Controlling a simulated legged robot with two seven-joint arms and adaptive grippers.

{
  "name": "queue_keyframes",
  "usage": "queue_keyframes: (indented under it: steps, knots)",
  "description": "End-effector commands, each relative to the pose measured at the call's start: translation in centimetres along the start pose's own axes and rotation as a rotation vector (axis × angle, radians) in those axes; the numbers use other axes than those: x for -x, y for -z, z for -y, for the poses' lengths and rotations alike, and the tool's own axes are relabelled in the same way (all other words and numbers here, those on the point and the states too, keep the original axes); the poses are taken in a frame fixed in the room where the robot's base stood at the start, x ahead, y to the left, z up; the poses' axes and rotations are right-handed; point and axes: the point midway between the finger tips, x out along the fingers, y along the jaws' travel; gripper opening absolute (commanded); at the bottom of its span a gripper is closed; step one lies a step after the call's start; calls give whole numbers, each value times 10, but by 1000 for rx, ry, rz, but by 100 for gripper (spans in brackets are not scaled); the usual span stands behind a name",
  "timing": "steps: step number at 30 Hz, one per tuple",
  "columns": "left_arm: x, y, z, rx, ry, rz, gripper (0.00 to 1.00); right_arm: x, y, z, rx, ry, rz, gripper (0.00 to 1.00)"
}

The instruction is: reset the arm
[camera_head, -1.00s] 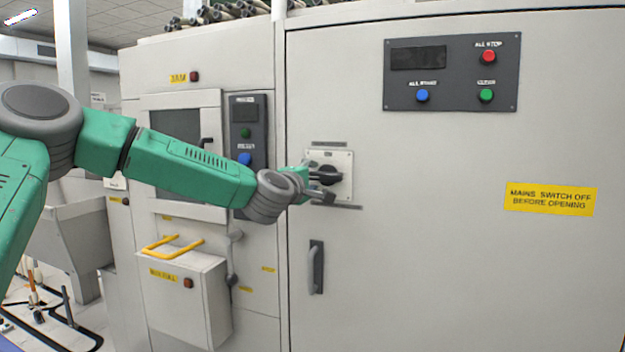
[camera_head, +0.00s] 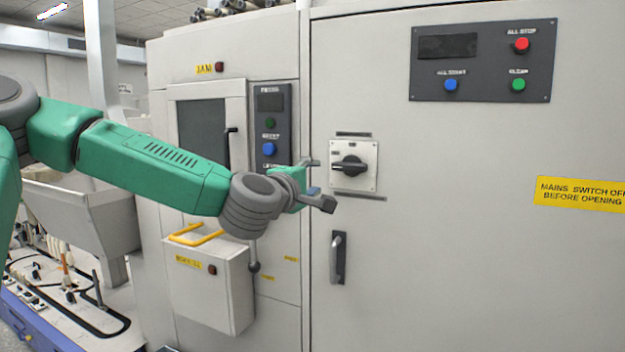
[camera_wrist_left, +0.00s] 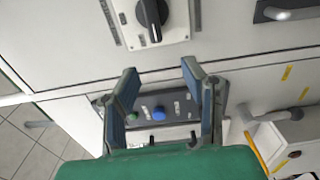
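My left arm (camera_head: 150,170) reaches in from the left in the head view. My left gripper (camera_head: 320,183) is open and empty, its fingers apart beside the rotary switch. The black rotary switch (camera_head: 349,166) sits on a pale plate on the cabinet door, just right of the gripper and apart from it. In the left wrist view the switch (camera_wrist_left: 151,18) shows at the top, beyond the spread fingers (camera_wrist_left: 158,82) of the left gripper. The knob's handle lies about level in the head view. My right gripper is not in view.
A large grey cabinet (camera_head: 470,270) fills the right, with a button panel (camera_head: 483,60) and a door handle (camera_head: 338,258). A box with a yellow handle (camera_head: 196,234) juts out below the arm. A machine with bobbins stands at lower left.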

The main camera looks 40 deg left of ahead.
Motion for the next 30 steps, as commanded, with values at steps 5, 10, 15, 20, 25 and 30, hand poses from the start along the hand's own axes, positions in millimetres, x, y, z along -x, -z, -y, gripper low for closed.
queue_keyframes:
  steps: [5,10,15,20,25,30]
  knots:
    - [0,-1,-1,-2,-1,0,38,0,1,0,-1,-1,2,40]
    - [0,0,0,0,0,0,38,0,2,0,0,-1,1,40]
    - [-1,-1,5,-12,8,5,38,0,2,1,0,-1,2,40]
    - [0,-25,59,-166,104,63,38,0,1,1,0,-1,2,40]
    - [24,-66,176,-475,304,219,38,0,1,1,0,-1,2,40]
    - [78,-88,294,-768,508,425,38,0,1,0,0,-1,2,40]
